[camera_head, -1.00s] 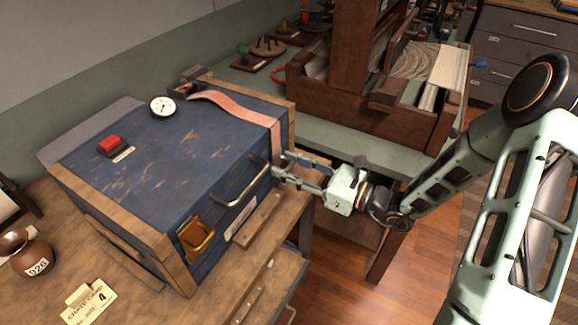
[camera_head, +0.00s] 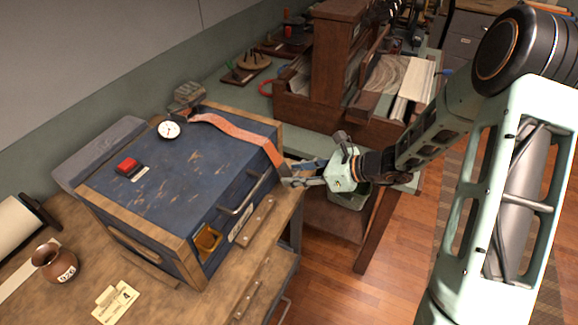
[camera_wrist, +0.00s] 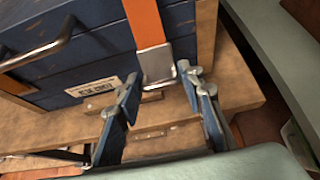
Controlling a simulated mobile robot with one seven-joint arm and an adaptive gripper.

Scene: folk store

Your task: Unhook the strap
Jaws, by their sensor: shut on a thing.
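The orange strap (camera_head: 235,128) runs across the top of the blue crate (camera_head: 180,175) and bends down over its front edge. In the wrist view the strap (camera_wrist: 146,22) ends in a flat metal end piece (camera_wrist: 158,64) in front of the crate's face. My gripper (camera_head: 291,177) is at this lower end, with its fingers on either side; in the wrist view my gripper (camera_wrist: 159,80) is shut on the metal end. Whether the end still touches a catch on the crate cannot be told.
A metal handle (camera_head: 238,198) and a brass latch (camera_head: 208,241) are on the crate's front. A gauge (camera_head: 168,130) and a red button (camera_head: 128,166) sit on top. A wooden rack (camera_head: 320,105) stands behind my gripper.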

